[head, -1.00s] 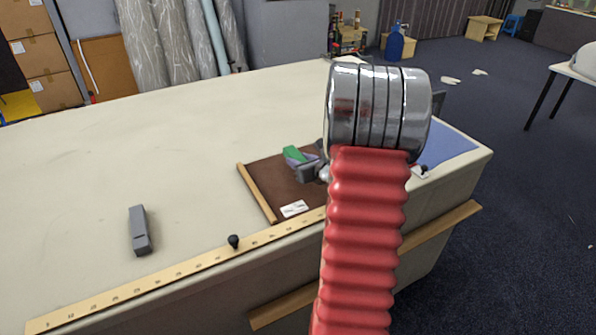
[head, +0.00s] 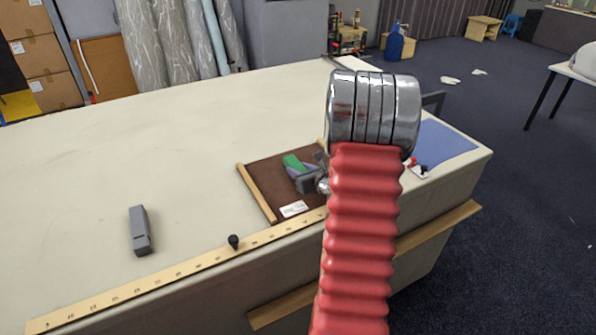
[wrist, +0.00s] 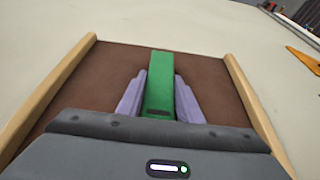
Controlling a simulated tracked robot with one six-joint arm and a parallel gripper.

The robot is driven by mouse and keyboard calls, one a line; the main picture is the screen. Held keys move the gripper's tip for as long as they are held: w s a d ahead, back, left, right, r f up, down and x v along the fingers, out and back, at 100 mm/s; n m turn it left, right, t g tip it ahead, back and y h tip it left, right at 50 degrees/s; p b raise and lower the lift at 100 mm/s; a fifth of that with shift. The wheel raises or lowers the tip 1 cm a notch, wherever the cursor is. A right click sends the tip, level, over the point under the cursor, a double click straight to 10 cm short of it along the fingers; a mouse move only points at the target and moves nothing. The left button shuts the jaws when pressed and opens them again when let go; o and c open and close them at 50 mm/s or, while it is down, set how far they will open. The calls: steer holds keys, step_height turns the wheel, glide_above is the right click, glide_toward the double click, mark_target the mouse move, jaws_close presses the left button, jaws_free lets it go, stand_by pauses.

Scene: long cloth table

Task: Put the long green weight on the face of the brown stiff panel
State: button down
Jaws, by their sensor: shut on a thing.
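The long green weight (wrist: 159,85) is a green bar between the two pale purple fingers of my gripper (wrist: 160,97) in the wrist view. My gripper is shut on it. In the head view the green weight (head: 293,162) shows over the brown stiff panel (head: 265,177), a dark brown board with pale wooden strips along two sides. The panel's brown face (wrist: 115,62) lies below and around the weight in the wrist view. I cannot tell whether the weight touches the face. My arm hides the panel's right part in the head view.
A grey block (head: 139,230) lies on the table (head: 90,170) at left. A wooden ruler (head: 130,289) with a black knob (head: 233,241) runs along the front edge. A blue cloth (head: 440,145) lies at right. The table's left and middle are mostly clear.

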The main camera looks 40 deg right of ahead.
steer(key=c, duration=1.3)
jaws_free()
steer(key=shift+o, duration=0.2)
steer(key=shift+r, duration=0.1)
steer(key=shift+s+a+r, duration=0.1)
steer(key=shift+s+r, duration=0.1)
steer(key=shift+s, duration=0.3)
steer(key=v, duration=1.1)
steer(key=shift+a, duration=0.1)
